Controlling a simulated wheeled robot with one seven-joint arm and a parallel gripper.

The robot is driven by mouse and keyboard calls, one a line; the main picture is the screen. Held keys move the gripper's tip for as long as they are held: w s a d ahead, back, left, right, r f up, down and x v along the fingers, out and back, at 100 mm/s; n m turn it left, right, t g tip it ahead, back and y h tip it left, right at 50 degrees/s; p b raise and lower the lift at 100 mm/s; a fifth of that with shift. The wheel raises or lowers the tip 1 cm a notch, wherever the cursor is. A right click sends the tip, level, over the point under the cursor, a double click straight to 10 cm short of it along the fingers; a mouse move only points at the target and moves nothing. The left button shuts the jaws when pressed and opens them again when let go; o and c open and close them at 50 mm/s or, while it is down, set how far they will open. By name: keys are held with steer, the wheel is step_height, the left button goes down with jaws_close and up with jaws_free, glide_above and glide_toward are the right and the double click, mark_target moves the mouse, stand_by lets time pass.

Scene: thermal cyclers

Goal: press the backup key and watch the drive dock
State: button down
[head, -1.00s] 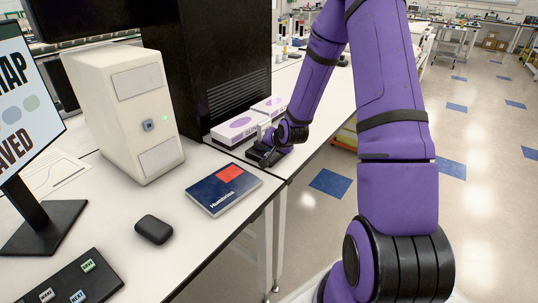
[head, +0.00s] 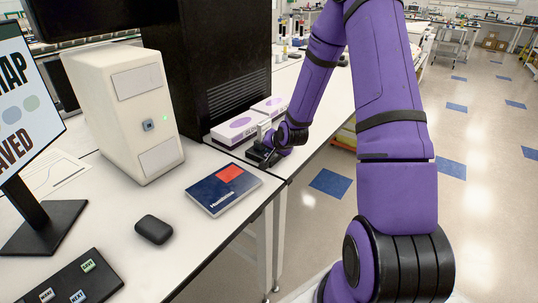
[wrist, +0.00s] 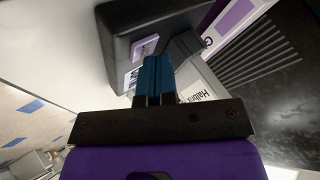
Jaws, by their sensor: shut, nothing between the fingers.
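In the head view, a small dark dock (head: 256,155) sits at the bench's right edge, in front of the white and purple boxes. In the wrist view it is a black, rounded housing (wrist: 115,25) with a small purple patch (wrist: 145,46) on it. A grey-white piece with partly hidden lettering (wrist: 202,88) stands against it, seemingly a drive. My gripper (wrist: 156,60) is shut and empty, its blue fingertips over the dock. I cannot tell whether they touch it. The fingers hide part of the dock, and no backup label is readable.
White and purple boxes (head: 235,130) and a black cabinet (head: 222,62) stand close behind the dock. A dark blue book (head: 215,196), a black case (head: 154,230), a cream tower (head: 112,110), a monitor (head: 14,110) and a keypad (head: 70,284) are to the left.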

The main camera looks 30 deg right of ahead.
steer(key=shift+r, duration=0.8)
steer(key=shift+r, duration=0.1)
steer(key=shift+r, duration=2.4)
